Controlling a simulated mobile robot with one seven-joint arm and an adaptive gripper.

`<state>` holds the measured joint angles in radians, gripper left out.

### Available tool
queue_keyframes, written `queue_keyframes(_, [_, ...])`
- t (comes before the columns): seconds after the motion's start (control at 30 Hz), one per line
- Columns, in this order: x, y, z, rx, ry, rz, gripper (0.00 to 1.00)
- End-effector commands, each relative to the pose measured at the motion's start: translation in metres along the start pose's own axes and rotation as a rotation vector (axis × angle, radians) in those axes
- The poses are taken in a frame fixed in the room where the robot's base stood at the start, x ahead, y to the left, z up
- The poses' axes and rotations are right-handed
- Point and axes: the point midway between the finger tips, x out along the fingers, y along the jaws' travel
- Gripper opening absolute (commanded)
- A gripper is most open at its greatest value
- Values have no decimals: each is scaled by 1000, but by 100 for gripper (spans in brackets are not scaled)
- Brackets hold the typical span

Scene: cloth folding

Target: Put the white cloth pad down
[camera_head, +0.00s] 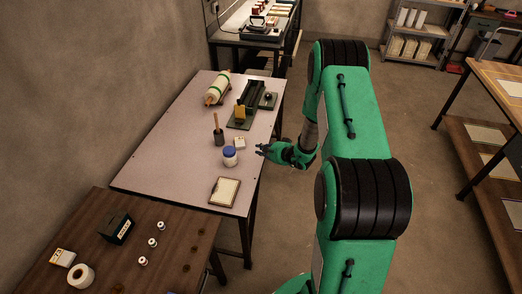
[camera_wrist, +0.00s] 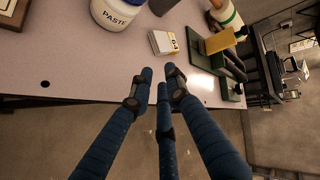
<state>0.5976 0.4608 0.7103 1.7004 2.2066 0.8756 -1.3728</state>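My gripper (camera_head: 259,150) has several dark blue fingers and hangs at the right edge of the pale table (camera_head: 180,130). In the wrist view, the gripper (camera_wrist: 160,76) has its fingertips apart at the table edge, with nothing visible between them. I cannot pick out a white cloth pad for certain. A small white block with a yellow label (camera_wrist: 163,42) lies on the table just beyond the fingertips; it also shows in the head view (camera_head: 239,143). A framed cream-white flat piece (camera_head: 225,191) lies nearer the table's front corner, apart from the gripper.
Behind are a dark pot with a stick (camera_head: 219,136), a green device (camera_head: 246,108) and a cloth roll (camera_head: 217,89). A brown table (camera_head: 100,225) stands front left.

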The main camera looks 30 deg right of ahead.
Motion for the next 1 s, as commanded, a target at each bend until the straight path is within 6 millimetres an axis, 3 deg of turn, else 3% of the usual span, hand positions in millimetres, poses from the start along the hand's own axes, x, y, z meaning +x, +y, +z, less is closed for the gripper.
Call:
queue_keyframes(0.27, [-1, -6, 2, -6, -7, -3, 16])
queue_keyframes(0.47, [-8, -44, 25, -46, -68, -19, 16])
queue_keyframes(0.67, [-31, -117, 78, -135, -199, -39, 16])
queue_keyframes(0.8, [-60, -168, 130, -218, -311, -37, 16])
queue_keyframes(1.0, [-112, -223, 200, -349, -452, -9, 16])
